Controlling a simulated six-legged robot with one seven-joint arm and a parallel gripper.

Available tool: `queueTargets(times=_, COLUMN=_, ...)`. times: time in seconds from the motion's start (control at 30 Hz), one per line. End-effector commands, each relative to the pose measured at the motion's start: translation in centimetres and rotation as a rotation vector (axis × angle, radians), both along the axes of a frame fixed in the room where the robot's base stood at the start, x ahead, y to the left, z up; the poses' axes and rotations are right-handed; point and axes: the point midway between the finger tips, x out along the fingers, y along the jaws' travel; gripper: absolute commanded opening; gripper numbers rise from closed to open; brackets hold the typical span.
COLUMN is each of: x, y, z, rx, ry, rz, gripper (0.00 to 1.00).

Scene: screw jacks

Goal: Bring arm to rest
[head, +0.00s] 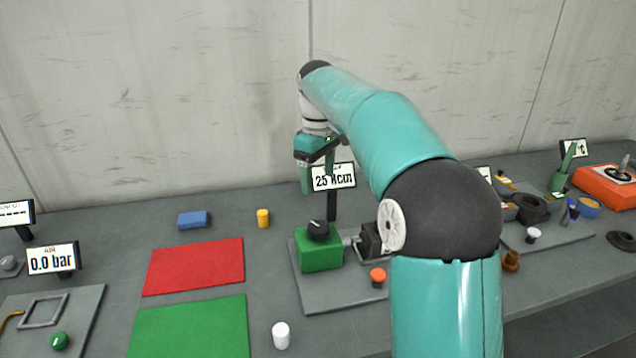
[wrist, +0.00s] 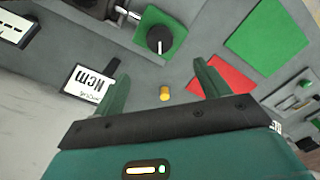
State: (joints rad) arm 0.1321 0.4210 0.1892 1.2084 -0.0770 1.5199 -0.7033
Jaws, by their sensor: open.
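My gripper (head: 318,172) is raised over the back of the bench in the head view, in front of the "25 Ncm" display (head: 341,176) and above the green box with a black knob (head: 321,256). In the wrist view my gripper (wrist: 160,83) shows two green fingers spread apart with nothing between them. The black knob (wrist: 159,40) on its green box and the yellow cylinder (wrist: 165,93) lie beyond the fingers, apart from them. My arm hides part of the bench right of the green box.
A red mat (head: 194,266), a green mat (head: 190,328), a blue block (head: 194,219) and a white cylinder (head: 281,335) lie on the bench. An orange device (head: 608,188) sits at far right. A concrete wall (head: 180,90) rises behind.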

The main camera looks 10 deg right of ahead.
Motion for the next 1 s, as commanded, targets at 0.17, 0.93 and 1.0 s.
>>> queueTargets(times=0.17, x=0.0, y=0.0, z=0.0, rx=0.0, ry=0.0, rz=0.0, gripper=0.75)
queueTargets(times=0.93, x=-15.1, y=1.0, z=3.2, rx=-0.009, ry=-0.23, rz=-0.323, gripper=0.75)
queueTargets(times=1.0, x=-17.0, y=1.0, z=3.0, rx=0.001, ry=-0.258, rz=-0.363, gripper=0.75)
